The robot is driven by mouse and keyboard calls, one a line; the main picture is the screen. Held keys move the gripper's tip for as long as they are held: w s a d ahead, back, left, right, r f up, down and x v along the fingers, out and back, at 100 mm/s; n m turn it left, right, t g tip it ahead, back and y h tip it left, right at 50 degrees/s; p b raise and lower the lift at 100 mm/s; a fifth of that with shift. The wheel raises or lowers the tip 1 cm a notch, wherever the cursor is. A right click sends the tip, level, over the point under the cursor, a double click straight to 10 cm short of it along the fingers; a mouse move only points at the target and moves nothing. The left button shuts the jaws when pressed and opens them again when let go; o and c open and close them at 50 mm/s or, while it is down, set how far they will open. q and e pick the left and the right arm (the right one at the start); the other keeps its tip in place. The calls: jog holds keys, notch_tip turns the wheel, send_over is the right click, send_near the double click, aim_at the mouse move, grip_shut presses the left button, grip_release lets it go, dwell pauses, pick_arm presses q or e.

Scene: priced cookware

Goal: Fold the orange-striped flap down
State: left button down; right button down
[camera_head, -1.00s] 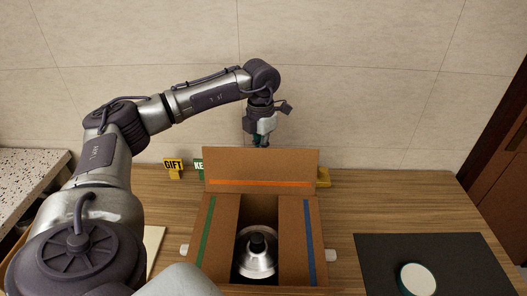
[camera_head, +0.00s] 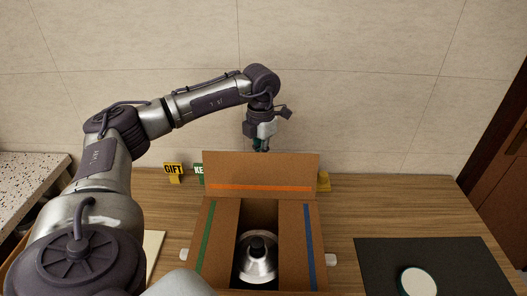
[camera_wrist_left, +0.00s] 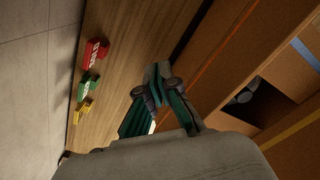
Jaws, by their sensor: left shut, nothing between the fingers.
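The orange-striped flap (camera_head: 261,170) stands raised at the back of an open cardboard box. Its orange stripe runs along its lower part, and it also shows in the left wrist view (camera_wrist_left: 207,65). The green-striped flap (camera_head: 217,240) and blue-striped flap (camera_head: 296,240) lie folded inward at the sides. A shiny metal vessel with a black knob (camera_head: 257,268) sits in the gap between them. My left gripper (camera_head: 262,149) is shut and empty, pointing down just behind the raised flap's top edge. I cannot tell whether it touches the flap. My right gripper is out of view.
A yellow GIFT sign (camera_head: 174,171) and a partly hidden green sign (camera_head: 199,173) stand left of the flap. A dark mat (camera_head: 440,258) with a round white-topped object (camera_head: 417,280) lies at right. The wall is close behind.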

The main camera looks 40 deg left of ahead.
aim_at(260, 168)
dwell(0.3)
pick_arm(q)
jog(key=shift+s+d, duration=0.65)
jog(key=shift+s, duration=0.2)
jog(key=shift+s+d+r, duration=0.3)
jog(key=shift+s, duration=0.05)
jog(key=shift+s+d+r+p, duration=0.35)
jog(key=shift+s+d+p, duration=0.1)
jog(key=shift+s+d, duration=0.25)
jog(key=shift+a, duration=0.1)
jog(key=shift+s+d+r, duration=0.15)
jog(key=shift+s+d, duration=0.9)
jog(key=shift+s, duration=0.2)
